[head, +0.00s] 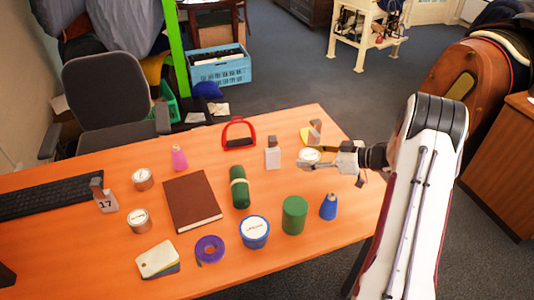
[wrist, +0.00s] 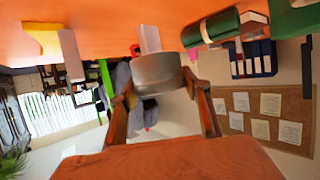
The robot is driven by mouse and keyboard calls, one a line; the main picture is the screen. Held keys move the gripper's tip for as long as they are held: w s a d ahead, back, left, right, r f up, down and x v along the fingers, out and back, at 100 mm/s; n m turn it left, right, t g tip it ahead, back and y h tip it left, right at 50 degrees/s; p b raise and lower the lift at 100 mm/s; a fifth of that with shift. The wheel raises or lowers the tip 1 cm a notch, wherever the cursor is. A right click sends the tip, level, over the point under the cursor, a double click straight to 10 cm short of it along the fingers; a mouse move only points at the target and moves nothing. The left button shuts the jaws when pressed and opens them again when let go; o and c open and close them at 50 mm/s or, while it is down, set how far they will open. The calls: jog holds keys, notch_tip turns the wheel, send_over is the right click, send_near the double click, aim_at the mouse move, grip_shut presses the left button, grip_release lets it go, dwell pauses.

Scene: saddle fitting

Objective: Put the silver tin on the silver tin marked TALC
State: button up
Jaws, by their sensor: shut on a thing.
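My gripper (head: 311,159) is at the right part of the desk, shut on a silver tin (head: 308,154). In the wrist view, which is upside down, the held tin (wrist: 158,74) sits between the two fingers (wrist: 160,88) and seems clear of the desk top. Two other silver tins with pale labelled lids stand at the left of the desk: a rear one (head: 142,180) and a front one (head: 139,222). Their lid lettering is too small to read, so I cannot tell which is marked TALC.
A green cylinder (head: 294,216), blue tub (head: 254,233) and purple coil (head: 209,250) stand in front.

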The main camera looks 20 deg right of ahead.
jog(key=w+a+r, duration=0.3)
jog(key=w+a, duration=0.3)
jog(key=a, duration=1.3)
jog(key=w+a+r, duration=0.3)
jog(key=w+a, duration=0.3)
jog(key=a, duration=1.3)
jog(key=w+a+r, duration=0.3)
jog(key=w+a, duration=0.3)
jog(key=a, duration=1.4)
jog(key=d+f+m+h, duration=0.1)
jog(key=w+d+f+m+t+h, duration=0.2)
jog(key=d+f, duration=0.1)
jog(key=shift+m+h, duration=0.3)
jog(key=shift+h, duration=0.1)
